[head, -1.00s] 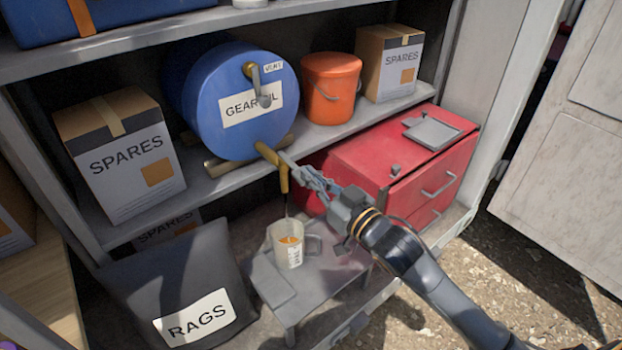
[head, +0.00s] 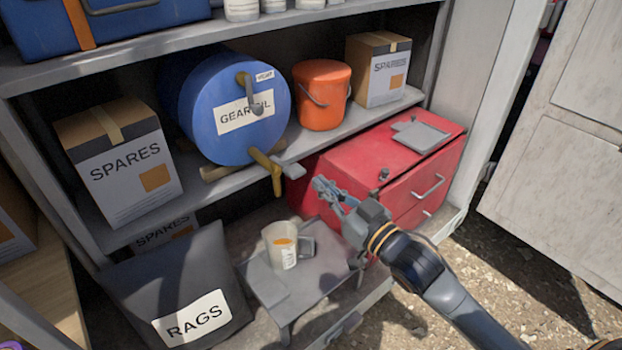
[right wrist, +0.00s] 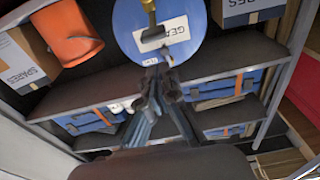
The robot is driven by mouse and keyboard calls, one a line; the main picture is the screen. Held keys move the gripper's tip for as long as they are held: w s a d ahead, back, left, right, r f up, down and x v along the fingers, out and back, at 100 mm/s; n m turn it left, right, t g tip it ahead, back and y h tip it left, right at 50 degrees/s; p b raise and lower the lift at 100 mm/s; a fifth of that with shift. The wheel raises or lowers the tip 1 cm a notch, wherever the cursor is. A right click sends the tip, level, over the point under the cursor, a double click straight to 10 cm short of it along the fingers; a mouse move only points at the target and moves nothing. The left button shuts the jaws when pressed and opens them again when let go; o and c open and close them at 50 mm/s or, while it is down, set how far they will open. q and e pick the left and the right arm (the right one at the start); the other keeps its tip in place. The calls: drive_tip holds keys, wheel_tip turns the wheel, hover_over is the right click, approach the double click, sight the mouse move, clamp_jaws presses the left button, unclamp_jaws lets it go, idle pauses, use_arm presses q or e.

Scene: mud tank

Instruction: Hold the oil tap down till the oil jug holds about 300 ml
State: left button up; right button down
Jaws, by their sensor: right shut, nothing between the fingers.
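The blue gear oil drum (head: 233,105) lies on the middle shelf. Its yellow oil tap (head: 265,168) points down at the front, with a grey lever (head: 293,171) sticking out to the right. No oil stream shows below the spout. The pale oil jug (head: 274,240) stands upright on a low grey stand under the tap, with amber oil visible; I cannot read its level. My right gripper (head: 320,188) is shut and empty, right of and below the lever, apart from it. The right wrist view shows its fingers (right wrist: 158,78) in front of the drum (right wrist: 185,22). My left gripper is out of view.
A red tool chest (head: 375,165) stands close behind my right gripper. The grey stand (head: 268,287) sits beside a dark rags bag (head: 165,270). An orange bucket (head: 321,95) and spares boxes (head: 125,165) flank the drum.

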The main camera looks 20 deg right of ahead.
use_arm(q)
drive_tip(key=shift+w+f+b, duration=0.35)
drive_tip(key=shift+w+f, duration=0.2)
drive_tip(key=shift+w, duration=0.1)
use_arm(e)
drive_tip(key=v, duration=0.4)
drive_tip(key=shift+s+d, duration=0.2)
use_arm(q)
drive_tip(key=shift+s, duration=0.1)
